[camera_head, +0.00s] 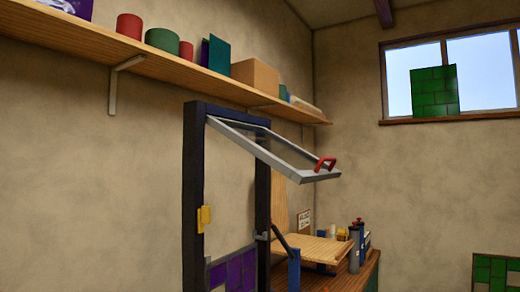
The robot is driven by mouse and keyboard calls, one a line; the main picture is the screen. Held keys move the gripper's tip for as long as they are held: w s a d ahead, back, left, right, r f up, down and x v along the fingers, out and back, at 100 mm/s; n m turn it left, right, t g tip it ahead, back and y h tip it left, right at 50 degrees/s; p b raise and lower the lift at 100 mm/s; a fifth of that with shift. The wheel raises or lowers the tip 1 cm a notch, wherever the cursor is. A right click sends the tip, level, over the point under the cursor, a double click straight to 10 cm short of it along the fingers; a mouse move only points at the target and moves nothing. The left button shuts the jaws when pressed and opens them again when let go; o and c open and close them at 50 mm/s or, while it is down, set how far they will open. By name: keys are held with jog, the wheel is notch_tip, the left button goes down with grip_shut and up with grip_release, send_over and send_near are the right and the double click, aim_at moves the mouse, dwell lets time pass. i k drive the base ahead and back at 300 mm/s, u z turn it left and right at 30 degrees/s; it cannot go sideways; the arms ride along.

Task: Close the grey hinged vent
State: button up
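The grey hinged vent (262,154) hangs from the top of a dark upright frame (191,190). It stands open, its free edge swung out to the right and a little lower than its hinged edge. A red handle (325,164) sits on the free edge. A yellow catch (204,217) is on the left post of the dark frame. The opening below the vent is uncovered. My gripper is not in view.
A wooden shelf (150,70) with pots, books and a box runs along the wall above the frame. Behind and right stands a workbench (350,282) with a tilted wooden board (318,249) and bottles. Purple panes (235,272) fill the frame's lower part. Air right of the handle looks free.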

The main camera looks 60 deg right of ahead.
aim_at(323, 171)
jog(key=z, duration=1.9)
